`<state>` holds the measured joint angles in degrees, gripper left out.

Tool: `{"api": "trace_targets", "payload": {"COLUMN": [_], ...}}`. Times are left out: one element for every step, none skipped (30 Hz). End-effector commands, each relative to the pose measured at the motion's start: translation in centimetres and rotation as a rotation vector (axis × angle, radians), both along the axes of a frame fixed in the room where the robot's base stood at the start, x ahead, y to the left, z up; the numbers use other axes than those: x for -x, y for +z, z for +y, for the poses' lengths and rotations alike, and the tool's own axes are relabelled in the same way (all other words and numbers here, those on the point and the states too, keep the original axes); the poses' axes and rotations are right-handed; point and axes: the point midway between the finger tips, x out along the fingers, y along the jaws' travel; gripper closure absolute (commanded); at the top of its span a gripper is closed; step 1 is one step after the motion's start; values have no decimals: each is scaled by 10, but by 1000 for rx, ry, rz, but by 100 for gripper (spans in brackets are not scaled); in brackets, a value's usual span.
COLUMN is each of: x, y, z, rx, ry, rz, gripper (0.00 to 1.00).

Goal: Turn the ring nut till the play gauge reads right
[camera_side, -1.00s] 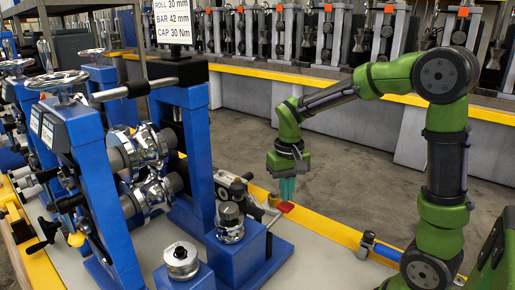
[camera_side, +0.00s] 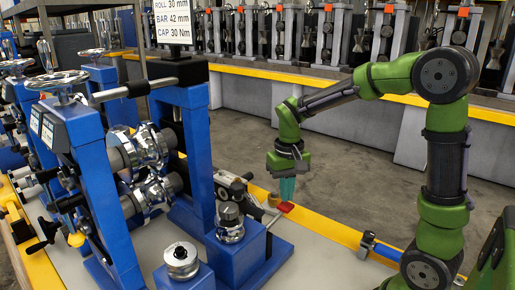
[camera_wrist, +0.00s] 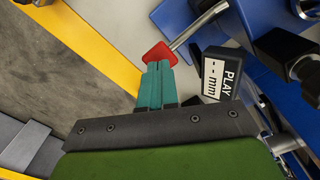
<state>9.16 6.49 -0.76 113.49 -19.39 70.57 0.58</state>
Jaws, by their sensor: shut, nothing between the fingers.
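My gripper (camera_side: 287,197) points down at the red pad (camera_side: 286,206) on the end of a metal rod, right of the blue roll stand. In the wrist view my teal fingers (camera_wrist: 157,68) are together, with their tips at the edge of the red pad (camera_wrist: 160,53). I cannot tell whether they touch it. The play gauge (camera_wrist: 220,74) is a dark box beside my fingers, reading "PLAY -- mm" with dashes and no number. Chrome rolls (camera_side: 147,147) sit between the blue uprights. I cannot tell for sure which part is the ring nut.
A placard (camera_side: 172,20) reads roll 30 mm, bar 42 mm, cap 30 Nm. A yellow edge (camera_side: 330,230) borders the bench. Open grey floor (camera_side: 360,165) lies behind it.

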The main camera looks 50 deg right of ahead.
Motion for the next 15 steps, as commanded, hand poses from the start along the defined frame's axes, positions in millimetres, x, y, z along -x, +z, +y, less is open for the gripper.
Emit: {"api": "trace_targets", "payload": {"x": [0, 0, 0, 0, 0, 0, 0, 0, 0, 0, 0, 0, 0, 0, 0], "y": [0, 0, -1, -1, -2, -3, -4, -5, -6, -7, -8, -10, -10, -11, -12], "z": [0, 0, 0, 0, 0, 0, 0, 0, 0, 0, 0, 0, 0, 0, 0], "rx": [0, 0, 0, 0, 0, -1, -1, -1, -1, -1, -1, 0, 0, 0, 0], "ry": [0, 0, 0, 0, 0, 1, 1, 1, 0, 0, 0, 0, 1, 1, 1], "rz": [0, 0, 0, 0, 0, 1, 1, 1, 2, 2, 2, 2, 2, 1, 1], "gripper": [100, 100, 100, 100, 100, 100, 100, 100, 100, 100, 100, 100, 100, 100, 100]}}
